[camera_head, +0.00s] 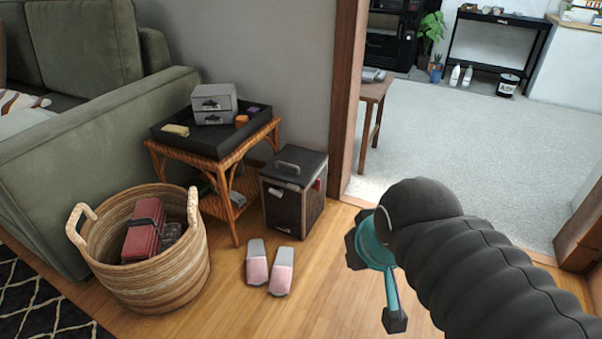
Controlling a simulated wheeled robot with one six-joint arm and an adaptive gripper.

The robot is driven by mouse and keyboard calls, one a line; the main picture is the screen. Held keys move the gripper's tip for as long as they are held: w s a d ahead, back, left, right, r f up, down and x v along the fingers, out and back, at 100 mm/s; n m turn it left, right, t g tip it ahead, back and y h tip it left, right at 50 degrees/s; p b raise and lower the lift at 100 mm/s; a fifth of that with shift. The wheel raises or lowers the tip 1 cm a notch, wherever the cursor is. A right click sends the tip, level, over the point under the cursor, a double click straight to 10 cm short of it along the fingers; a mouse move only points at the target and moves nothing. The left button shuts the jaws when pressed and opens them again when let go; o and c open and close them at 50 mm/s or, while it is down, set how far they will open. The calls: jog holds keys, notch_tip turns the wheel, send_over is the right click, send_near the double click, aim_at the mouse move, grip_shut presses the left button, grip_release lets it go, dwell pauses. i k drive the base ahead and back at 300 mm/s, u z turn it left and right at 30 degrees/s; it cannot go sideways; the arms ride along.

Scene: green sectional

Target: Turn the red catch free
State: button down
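A small red piece (318,185), which looks like the red catch, sits on the right side of a dark box (289,208), just under its lid. It is too small to tell which way it is turned. The box stands upright on the floor, with its lid (300,158) down and a grey handle on top. My gripper (376,286), teal with dark fingertips, is to the right of the box and nearer to me, apart from it. Its fingers are spread wide with nothing seen between them. My dark arm hides part of the gripper.
A wicker side table (232,158) with a black tray stands left of the box. Pink slippers (269,268) lie on the floor in front. A woven basket (150,260) is at the left. A wooden door frame (347,100) rises behind the box. Bare floor lies right of the slippers.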

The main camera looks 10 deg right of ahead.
aim_at(317, 186)
jog(key=u, duration=0.1)
jog(key=i, duration=1.15)
jog(key=z, duration=0.55)
